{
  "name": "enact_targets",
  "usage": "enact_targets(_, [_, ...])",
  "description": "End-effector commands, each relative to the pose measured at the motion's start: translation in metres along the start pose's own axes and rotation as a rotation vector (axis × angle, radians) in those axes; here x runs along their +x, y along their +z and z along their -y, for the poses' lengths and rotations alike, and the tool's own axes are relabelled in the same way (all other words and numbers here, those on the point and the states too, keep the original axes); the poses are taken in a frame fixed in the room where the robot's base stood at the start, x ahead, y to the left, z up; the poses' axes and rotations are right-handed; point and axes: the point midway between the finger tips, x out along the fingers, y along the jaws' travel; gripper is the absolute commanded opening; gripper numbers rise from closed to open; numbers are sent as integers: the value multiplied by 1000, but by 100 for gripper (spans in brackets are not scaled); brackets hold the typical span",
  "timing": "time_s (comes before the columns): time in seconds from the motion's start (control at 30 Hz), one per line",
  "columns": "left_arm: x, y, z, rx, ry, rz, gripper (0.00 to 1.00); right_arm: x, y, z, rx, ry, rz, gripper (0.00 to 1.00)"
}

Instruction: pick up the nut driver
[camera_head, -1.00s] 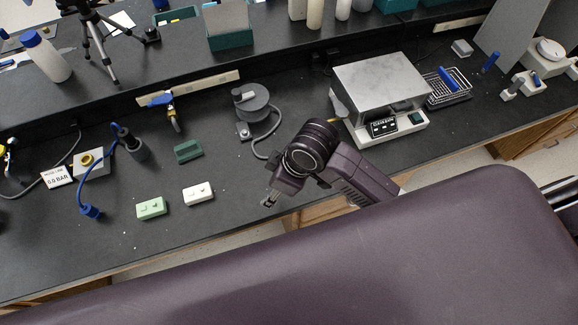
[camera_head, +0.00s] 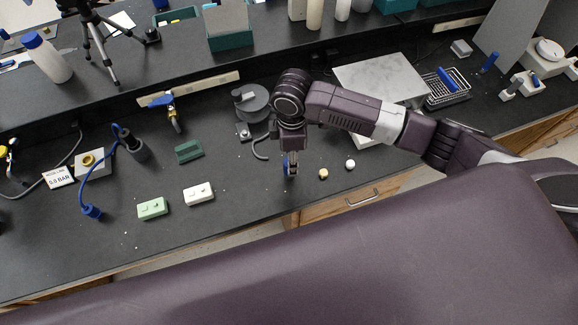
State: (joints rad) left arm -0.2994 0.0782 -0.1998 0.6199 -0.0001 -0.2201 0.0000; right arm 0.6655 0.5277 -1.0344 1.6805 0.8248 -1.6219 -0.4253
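My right arm comes in from the right and bends over the middle of the bench. Its gripper (camera_head: 291,172) points down near the bench's front edge. A small bit of blue shows at the fingers; I cannot tell whether it is a nut driver's handle, or whether the fingers are open or closed around it. No nut driver can be made out with certainty elsewhere. A small blue-handled item (camera_head: 489,62) stands far right at the back, too small to identify. My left gripper is not in view.
A green block (camera_head: 152,208) and a white block (camera_head: 198,193) lie left of the gripper. A tan knob-like piece (camera_head: 323,173) and a white one (camera_head: 350,165) lie to its right. A metal-topped box (camera_head: 380,78) and a wire rack (camera_head: 446,88) stand behind the arm.

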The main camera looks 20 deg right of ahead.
Motion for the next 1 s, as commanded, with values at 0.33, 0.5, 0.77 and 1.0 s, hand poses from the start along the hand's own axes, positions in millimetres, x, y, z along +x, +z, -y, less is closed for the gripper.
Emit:
enact_targets(0.33, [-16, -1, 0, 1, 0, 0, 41, 43, -3, 1, 1, -1, 0, 44])
enact_targets(0.5, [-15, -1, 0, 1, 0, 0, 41, 46, -3, 0, 0, 2, -1, 44])
enact_targets(0.77, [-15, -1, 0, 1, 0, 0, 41, 46, -3, 0, 0, 2, -1, 26])
enact_targets(1.0, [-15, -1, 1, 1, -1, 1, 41, 46, -3, 0, 0, 2, -1, 0])
